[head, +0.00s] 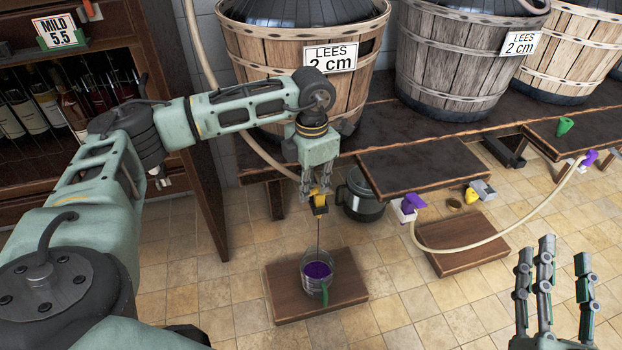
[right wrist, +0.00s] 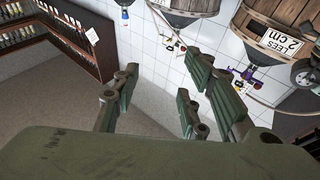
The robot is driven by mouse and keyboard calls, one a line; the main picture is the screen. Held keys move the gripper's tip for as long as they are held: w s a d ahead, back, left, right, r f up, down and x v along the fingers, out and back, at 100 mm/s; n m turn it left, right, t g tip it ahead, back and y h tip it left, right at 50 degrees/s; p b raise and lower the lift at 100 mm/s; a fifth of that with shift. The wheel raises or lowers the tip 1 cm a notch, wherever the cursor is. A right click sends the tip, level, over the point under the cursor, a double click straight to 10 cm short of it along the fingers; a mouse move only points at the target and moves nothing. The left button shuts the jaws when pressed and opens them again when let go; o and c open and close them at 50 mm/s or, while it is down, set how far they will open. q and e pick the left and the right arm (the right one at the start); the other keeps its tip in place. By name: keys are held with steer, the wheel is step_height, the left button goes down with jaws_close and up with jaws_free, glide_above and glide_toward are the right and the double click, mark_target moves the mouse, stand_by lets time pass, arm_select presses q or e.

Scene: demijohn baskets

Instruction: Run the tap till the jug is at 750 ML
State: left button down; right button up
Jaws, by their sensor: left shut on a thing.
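My left gripper (head: 318,190) is shut on the yellow tap (head: 320,203) below the left basket. A thin dark stream falls from the tap into the clear jug (head: 328,286). The jug has a green handle, stands upright on a low wooden board (head: 283,296) and holds purple liquid. Its marks are too small to read. My right gripper (head: 550,285) is open and empty at the lower right of the head view, apart from everything. In the right wrist view its fingers (right wrist: 180,105) are spread with nothing between them.
Baskets labelled LEES 2 cm (head: 245,50) stand on the dark bench (head: 380,130). A steel pot (head: 352,203) stands behind the tap. A bottle rack (head: 150,85) is at left. Floor in front is clear.

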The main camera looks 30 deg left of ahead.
mark_target(313, 191)
arm_select(q)
steer(key=shift+d+n+p, duration=0.15)
steer(key=shift+n+p, duration=0.45)
steer(key=shift+n, duration=0.3)
arm_select(e)
step_height(313, 191, down, 8)
steer(key=g+h, duration=0.1)
steer(key=g, duration=0.3)
steer(key=shift+w+d, duration=0.15)
steer(key=shift+d, duration=0.3)
steer(key=shift+r, duration=0.1)
arm_select(q)
steer(key=c, duration=1.8)
jaws_free()
steer(key=shift+r, duration=0.15)
step_height(313, 191, up, 12)
